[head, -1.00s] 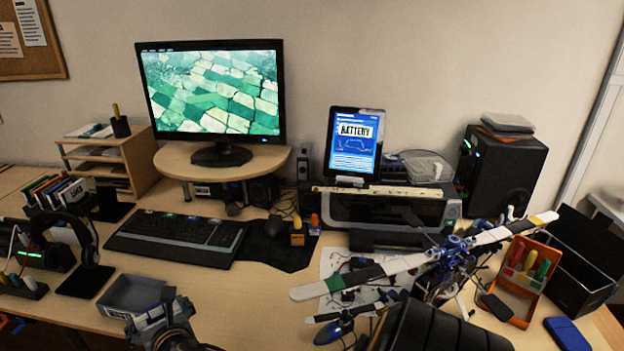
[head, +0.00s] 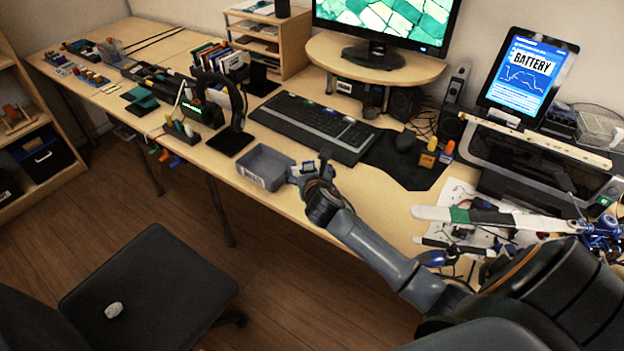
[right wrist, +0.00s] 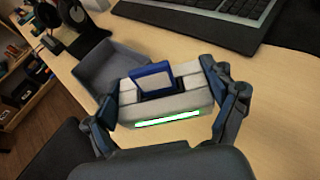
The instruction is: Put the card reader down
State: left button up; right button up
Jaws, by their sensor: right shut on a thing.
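The card reader (right wrist: 185,101) is a pale grey box with a blue card standing in its slot and a lit green strip on its near side. My right gripper (right wrist: 163,92) is shut on it, one finger at each side. In the head view the right gripper (head: 309,174) is at the desk's front edge, just right of a grey open tray; the reader is small and mostly hidden there. I cannot tell whether the reader touches the desk. My left gripper is not in view.
The grey tray (head: 252,177) also shows in the right wrist view (right wrist: 88,68), close behind and left of the reader. A headphone stand (head: 232,141) is left of the tray, the keyboard (head: 318,126) behind. Bare desk (right wrist: 262,105) lies right of the gripper. A model helicopter (head: 600,232) is further right.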

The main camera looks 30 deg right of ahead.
jog(key=shift+w+d+f, duration=0.35)
jog(key=shift+d+f, duration=0.1)
jog(key=shift+f, duration=0.2)
jog(key=shift+w+d+f, duration=0.35)
jog(key=shift+d+f, duration=0.05)
jog(key=shift+f, duration=0.2)
jog(key=shift+w+d+f+b, duration=0.1)
jog(key=shift+f+b, duration=0.15)
jog(key=shift+f, duration=0.65)
jog(key=shift+w+d+f+b, duration=0.1)
jog(key=shift+f+b, duration=0.15)
jog(key=shift+f, duration=0.6)
jog(key=shift+s+f, duration=0.1)
jog(key=shift+f, duration=0.05)
jog(key=o, duration=1)
jog(key=shift+o, duration=0.2)
jog(key=shift+s+a+r, duration=0.1)
jog(key=shift+s+r, duration=0.05)
jog(key=shift+r, duration=0.1)
jog(key=p+v, duration=0.1)
jog(key=v, duration=1)
jog(key=shift+s+r, duration=0.2)
jog(key=shift+s, duration=0.1)
